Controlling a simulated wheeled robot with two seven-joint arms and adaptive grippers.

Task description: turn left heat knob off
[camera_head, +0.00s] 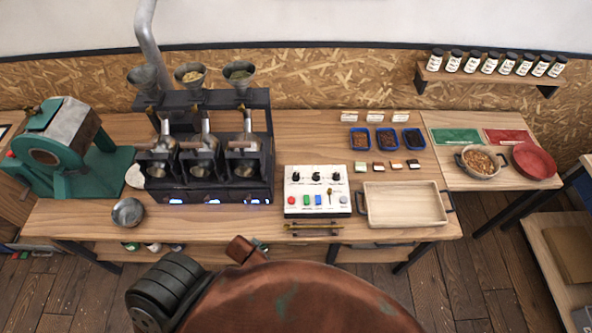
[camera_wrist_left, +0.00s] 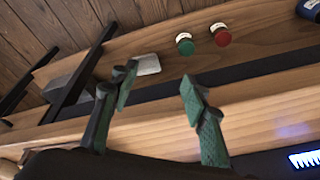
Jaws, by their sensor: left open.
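The white control panel (camera_head: 317,191) stands on the table in the head view, with a row of three dark knobs along its back part. The left knob (camera_head: 295,177) is the leftmost of these; its pointer is too small to read. My left gripper (camera_wrist_left: 160,84) is open and empty in the left wrist view, its green fingers apart over the table's front edge. In the head view only a bit of it shows beside my arm, below the table edge and left of the panel. The panel's knobs are not in the wrist view. My right gripper is not in view.
The black roaster (camera_head: 205,170) with three funnels stands left of the panel. A metal bowl (camera_head: 128,212) is at the front left. A wooden tray (camera_head: 403,204) is right of the panel. Brass-coloured bars (camera_head: 314,228) lie in front. Jars (camera_wrist_left: 185,43) sit on a lower shelf.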

